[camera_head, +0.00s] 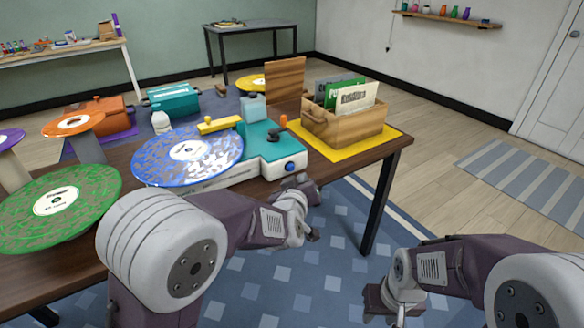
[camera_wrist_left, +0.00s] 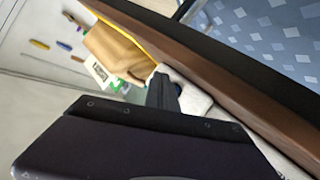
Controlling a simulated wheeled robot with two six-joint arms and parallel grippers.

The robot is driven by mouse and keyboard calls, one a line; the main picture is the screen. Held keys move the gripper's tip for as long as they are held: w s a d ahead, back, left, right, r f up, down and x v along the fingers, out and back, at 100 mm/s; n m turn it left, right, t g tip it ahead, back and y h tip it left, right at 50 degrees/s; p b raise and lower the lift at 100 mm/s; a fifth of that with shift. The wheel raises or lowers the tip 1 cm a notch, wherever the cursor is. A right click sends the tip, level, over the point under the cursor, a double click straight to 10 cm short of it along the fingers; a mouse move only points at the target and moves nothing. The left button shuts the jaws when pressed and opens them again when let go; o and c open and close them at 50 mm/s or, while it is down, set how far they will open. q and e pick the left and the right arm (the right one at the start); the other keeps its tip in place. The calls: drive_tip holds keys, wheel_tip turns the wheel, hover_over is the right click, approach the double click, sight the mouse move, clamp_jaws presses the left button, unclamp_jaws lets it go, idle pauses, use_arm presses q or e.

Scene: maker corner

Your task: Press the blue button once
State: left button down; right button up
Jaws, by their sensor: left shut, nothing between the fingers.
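The blue button (camera_head: 290,167) is a small round knob on the front right face of the white and teal record player (camera_head: 262,178). It bears a large blue patterned record (camera_head: 188,157). My left gripper (camera_head: 298,183) is shut and empty just below and in front of the button, beyond the table's front edge. In the left wrist view the closed fingers (camera_wrist_left: 163,90) point at the player's white face, with a bit of the blue button (camera_wrist_left: 178,88) showing beside them. I cannot tell whether they touch it. My right gripper (camera_head: 376,302) is low at the right, away from the table.
A wooden crate of record sleeves (camera_head: 346,128) stands on a yellow mat (camera_head: 385,140) right of the player. A green record (camera_head: 58,208) lies at the table's left front. An orange player (camera_head: 98,110) and a teal one (camera_head: 173,98) stand behind. Open floor lies right.

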use_arm(q)
drive_tip(key=s+d, duration=0.1)
drive_tip(key=s, duration=0.1)
drive_tip(key=shift+s+d+p, duration=0.3)
drive_tip(key=shift+d+p, duration=0.1)
idle(0.3)
drive_tip(key=s+a+f+m+g, duration=0.3)
drive_tip(key=s+a+f+g, duration=0.4)
drive_tip(key=s+a+f, duration=0.3)
drive_tip(key=s+a+f+g+y, duration=0.1)
drive_tip(key=s+a+f+g, duration=0.25)
drive_tip(key=s, duration=0.35)
drive_tip(key=s+a+f+g+y, duration=0.1)
drive_tip(key=s+a+f+g, duration=0.15)
drive_tip(key=s+a, duration=0.35)
wheel_tip(320, 180, up, 30)
drive_tip(key=s+d+p, duration=0.1)
drive_tip(key=p, duration=2.8)
drive_tip(key=shift+s+f+m+p, duration=0.15)
drive_tip(key=shift+f+m+p, duration=0.05)
drive_tip(key=shift+m+p, duration=0.2)
